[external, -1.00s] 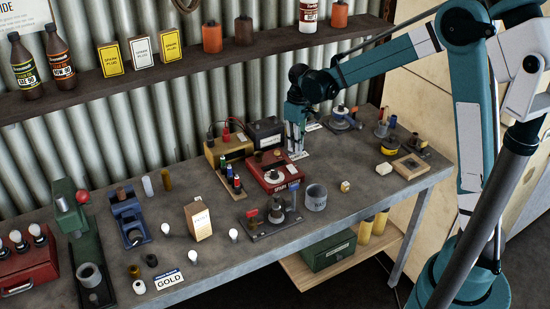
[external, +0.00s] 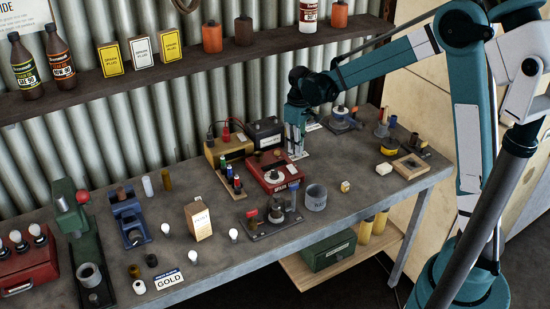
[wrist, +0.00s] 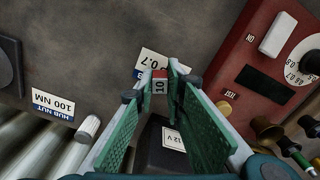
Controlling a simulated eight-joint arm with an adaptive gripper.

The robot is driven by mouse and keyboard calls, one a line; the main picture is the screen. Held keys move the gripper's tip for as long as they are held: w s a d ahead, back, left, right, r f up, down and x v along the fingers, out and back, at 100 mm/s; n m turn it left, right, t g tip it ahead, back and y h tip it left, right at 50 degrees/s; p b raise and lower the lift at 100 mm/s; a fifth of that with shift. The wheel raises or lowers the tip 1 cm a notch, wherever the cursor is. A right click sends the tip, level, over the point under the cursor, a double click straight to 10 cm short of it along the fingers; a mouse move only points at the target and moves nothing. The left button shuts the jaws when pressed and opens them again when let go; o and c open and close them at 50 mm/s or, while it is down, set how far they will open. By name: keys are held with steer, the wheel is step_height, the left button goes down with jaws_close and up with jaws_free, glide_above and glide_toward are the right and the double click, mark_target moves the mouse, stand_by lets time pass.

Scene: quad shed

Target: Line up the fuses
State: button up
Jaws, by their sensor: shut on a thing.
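My gripper (external: 294,150) is low over the back of the bench, just right of the black battery and behind the red tester. In the wrist view its green-padded fingers (wrist: 160,92) close toward a small red-and-white block marked 10 (wrist: 159,80), which sits between the fingertips. The block looks like a fuse; most of its body is hidden by the fingers. I cannot tell whether it touches the bench. No other fuses can be made out clearly.
The black battery (external: 267,134) and red tester (external: 275,176) stand close to my gripper. A 0.7 card (wrist: 160,63) lies just beyond the fingertips, and a 100 NM card (wrist: 53,105) lies to the left. Bare bench (external: 345,160) shows to the right.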

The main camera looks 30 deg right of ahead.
steer(key=shift+f, duration=0.3)
steer(key=o, duration=0.8)
steer(key=shift+r, duration=0.1)
